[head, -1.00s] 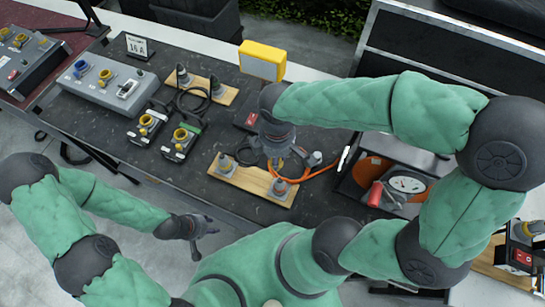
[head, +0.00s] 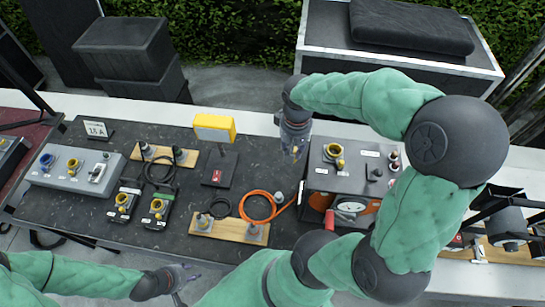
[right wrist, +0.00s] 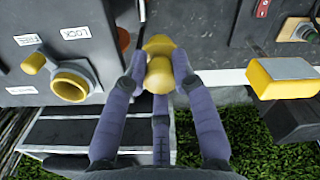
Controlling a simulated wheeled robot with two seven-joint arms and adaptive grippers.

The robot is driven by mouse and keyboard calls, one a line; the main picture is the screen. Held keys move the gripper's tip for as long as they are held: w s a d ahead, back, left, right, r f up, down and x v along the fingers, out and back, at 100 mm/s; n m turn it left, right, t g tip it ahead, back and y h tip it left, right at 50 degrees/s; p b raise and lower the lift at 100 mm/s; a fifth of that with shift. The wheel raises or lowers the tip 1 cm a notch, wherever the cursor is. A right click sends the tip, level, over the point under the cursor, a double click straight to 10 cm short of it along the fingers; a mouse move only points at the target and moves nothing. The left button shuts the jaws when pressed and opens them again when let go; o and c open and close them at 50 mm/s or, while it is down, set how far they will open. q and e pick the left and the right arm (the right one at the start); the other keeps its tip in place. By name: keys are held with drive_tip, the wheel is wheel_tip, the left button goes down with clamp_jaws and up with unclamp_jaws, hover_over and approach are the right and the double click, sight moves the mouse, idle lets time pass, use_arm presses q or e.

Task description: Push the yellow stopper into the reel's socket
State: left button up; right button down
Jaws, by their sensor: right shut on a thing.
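The reel (head: 312,178) is a dark box at the right of the bench with an orange drum low on its front. Its yellow ring socket (head: 333,152) faces up on the top panel; the socket also shows in the right wrist view (right wrist: 73,84), left of the fingers. My right gripper (head: 296,152) is shut on the yellow stopper (right wrist: 158,72), holding it beside the reel's panel, apart from the socket. The stopper's lower side is hidden by the fingers. My left gripper (head: 187,283) is open and empty near the bench's front edge.
A wooden board with grey plugs (head: 230,229) and an orange cable (head: 258,208) lie left of the reel. A yellow knob (right wrist: 33,62) sits beside the socket. Grey connector box (head: 75,170) is far left.

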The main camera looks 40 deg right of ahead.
drive_tip(key=s+d+r+m+p, duration=0.7)
drive_tip(key=d+r+m+p, duration=0.2)
drive_tip(key=d+r, duration=0.25)
use_arm(q)
wheel_tip(320, 180, up, 7)
drive_tip(key=b, duration=0.3)
drive_tip(key=shift+f+b, duration=0.2)
drive_tip(key=shift+b, duration=0.15)
use_arm(e)
drive_tip(key=shift+f, duration=3)
use_arm(q)
drive_tip(key=shift+f+b, duration=2.15)
use_arm(e)
drive_tip(key=shift+f, duration=2.45)
drive_tip(key=c, duration=0.6)
unclamp_jaws()
use_arm(q)
drive_tip(key=shift+r, duration=0.1)
use_arm(e)
drive_tip(key=shift+r, duration=0.15)
